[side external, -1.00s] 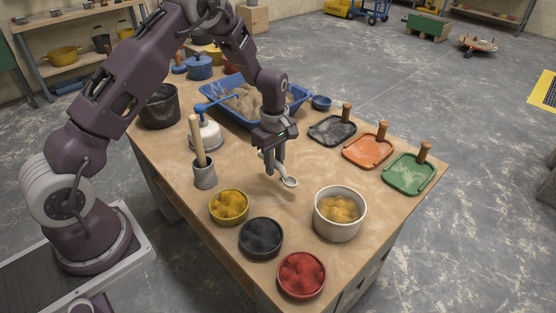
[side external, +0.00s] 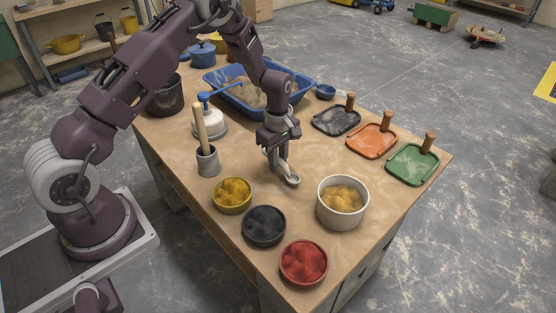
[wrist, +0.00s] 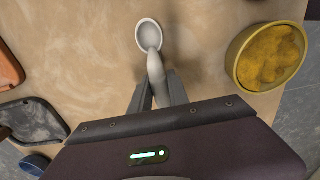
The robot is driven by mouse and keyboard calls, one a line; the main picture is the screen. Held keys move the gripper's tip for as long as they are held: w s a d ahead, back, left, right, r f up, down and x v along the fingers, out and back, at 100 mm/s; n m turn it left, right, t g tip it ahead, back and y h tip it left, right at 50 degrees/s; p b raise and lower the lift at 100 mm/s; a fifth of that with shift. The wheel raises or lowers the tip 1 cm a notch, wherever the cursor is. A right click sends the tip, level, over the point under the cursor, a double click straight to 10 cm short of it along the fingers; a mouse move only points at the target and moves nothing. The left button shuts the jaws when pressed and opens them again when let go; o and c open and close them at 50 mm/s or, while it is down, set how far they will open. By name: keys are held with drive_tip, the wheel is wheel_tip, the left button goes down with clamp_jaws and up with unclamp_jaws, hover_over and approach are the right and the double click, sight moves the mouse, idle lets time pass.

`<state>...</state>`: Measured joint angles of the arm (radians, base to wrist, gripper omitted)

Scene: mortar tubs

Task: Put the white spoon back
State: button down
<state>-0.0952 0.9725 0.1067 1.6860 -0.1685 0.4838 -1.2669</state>
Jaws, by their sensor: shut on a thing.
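The white spoon (side external: 292,180) is in the jaws of my gripper (side external: 278,172), over the middle of the table. In the wrist view the spoon (wrist: 149,38) points away from my gripper (wrist: 158,95), with its bowl at the far end and its handle between the two fingers. The gripper is shut on the handle. The rear part of the handle is hidden by the fingers and the wrist. Whether the spoon touches the table top is hard to tell.
A white tub of yellow powder (side external: 342,203) stands to the right of the spoon. Yellow (side external: 232,195), black (side external: 263,226) and red (side external: 304,262) bowls stand in front. A grey cup with a wooden handle (side external: 208,161) is left. Trowel-like black, orange and green plates lie right.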

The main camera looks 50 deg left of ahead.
drive_tip(key=shift+f, duration=0.25)
drive_tip(key=c, duration=1.2)
unclamp_jaws()
drive_tip(key=shift+o, duration=0.2)
wheel_tip(320, 180, up, 7)
drive_tip(key=s+d+r+m+t, duration=0.1)
drive_tip(key=s+d+r+m, duration=0.3)
drive_tip(key=r, duration=0.6)
drive_tip(key=s+d+r+m+t, duration=0.15)
drive_tip(key=s+r+m, duration=0.25)
drive_tip(key=s+r, duration=0.45)
drive_tip(key=s+d+r+m+t, duration=0.1)
drive_tip(key=s+r+m, duration=0.2)
drive_tip(key=s+m, duration=0.2)
drive_tip(key=s+d+r+m+t, duration=0.1)
drive_tip(key=s+m, duration=0.4)
drive_tip(key=s, duration=0.7)
wheel_tip(320, 180, up, 2)
drive_tip(key=shift+t, duration=0.45)
